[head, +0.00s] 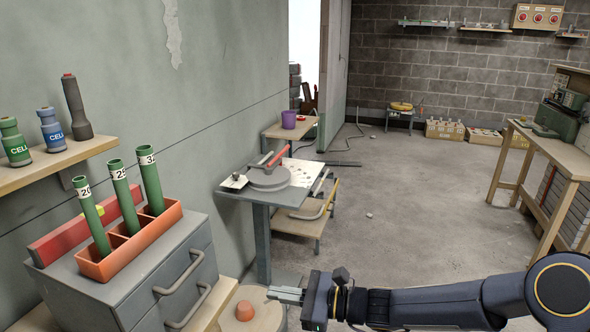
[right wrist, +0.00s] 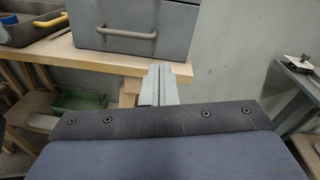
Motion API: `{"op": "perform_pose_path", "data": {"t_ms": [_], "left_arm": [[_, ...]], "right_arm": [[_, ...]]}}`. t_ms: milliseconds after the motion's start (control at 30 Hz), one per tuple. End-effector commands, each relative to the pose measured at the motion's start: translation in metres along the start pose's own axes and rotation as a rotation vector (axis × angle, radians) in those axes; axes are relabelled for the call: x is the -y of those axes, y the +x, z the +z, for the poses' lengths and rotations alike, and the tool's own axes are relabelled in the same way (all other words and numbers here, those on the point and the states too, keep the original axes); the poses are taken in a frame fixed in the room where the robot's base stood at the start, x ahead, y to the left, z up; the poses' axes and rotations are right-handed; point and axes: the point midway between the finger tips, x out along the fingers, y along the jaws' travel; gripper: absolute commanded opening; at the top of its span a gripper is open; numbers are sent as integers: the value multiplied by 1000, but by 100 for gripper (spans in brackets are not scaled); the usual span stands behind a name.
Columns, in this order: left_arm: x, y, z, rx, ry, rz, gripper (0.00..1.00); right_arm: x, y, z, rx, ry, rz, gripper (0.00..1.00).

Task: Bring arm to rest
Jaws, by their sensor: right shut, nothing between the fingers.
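My right arm comes in from the right in the head view, and its gripper (head: 287,295) points left, low in front of the grey drawer cabinet (head: 165,275). Its fingers are together with nothing between them. The right wrist view shows the same shut fingers (right wrist: 160,84) below and in front of the cabinet (right wrist: 135,30). My left gripper is not in view.
An orange rack (head: 135,246) with green numbered tubes stands on the cabinet. A small table (head: 285,195) with a grey reel stands beyond it along the wall. A workbench (head: 550,150) stands at the right. The floor between is mostly clear.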

Motion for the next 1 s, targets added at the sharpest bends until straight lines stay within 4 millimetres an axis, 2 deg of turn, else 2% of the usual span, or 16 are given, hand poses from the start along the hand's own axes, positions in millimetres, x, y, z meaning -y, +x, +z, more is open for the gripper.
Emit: {"op": "perform_pose_path", "data": {"t_ms": [33,100,200,400,600,700,833,1000], "left_arm": [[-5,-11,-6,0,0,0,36],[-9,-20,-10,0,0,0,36],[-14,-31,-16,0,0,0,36],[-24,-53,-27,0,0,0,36],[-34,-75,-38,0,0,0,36],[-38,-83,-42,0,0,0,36],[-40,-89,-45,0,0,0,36],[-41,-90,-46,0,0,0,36]], "right_arm": [[-6,-16,28,-39,-123,35,0],[-22,-39,51,-105,-300,98,0],[-46,-76,76,-211,-546,191,0],[-91,-156,109,-446,-980,372,0],[-130,-235,126,-702,-1322,548,0],[-145,-266,128,-812,-1440,624,0],[-157,-294,127,-914,-1532,694,0],[-163,-307,125,-967,-1574,734,0]]}}
